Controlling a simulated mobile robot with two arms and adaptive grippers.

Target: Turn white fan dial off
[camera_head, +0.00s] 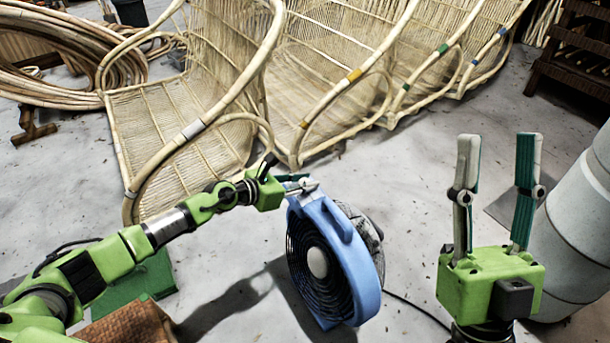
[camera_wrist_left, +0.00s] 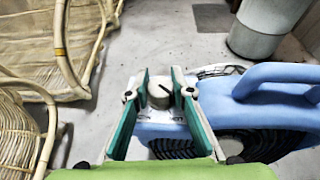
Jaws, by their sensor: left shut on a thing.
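A blue fan (camera_head: 366,270) stands upright on the grey floor in the middle of the head view, with a round grille and a top handle. It fills the right side of the left wrist view (camera_wrist_left: 255,110). A white dial (camera_wrist_left: 160,92) with a dark pointer line sits on top of the fan body. My left gripper (camera_head: 306,184) is at the top of the fan, with its fingers (camera_wrist_left: 160,92) shut on the dial, one on each side. In the head view the dial is mostly hidden by the fingers. My right gripper (camera_head: 497,165) is open and empty, pointing up, right of the fan.
Several rattan chair frames (camera_head: 320,85) stand behind the fan. Coiled rattan (camera_head: 50,60) lies at the back left. A grey cylinder (camera_head: 580,230) stands at the right edge. A black cord (camera_head: 418,309) runs from the fan. A green box (camera_head: 135,278) is at lower left.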

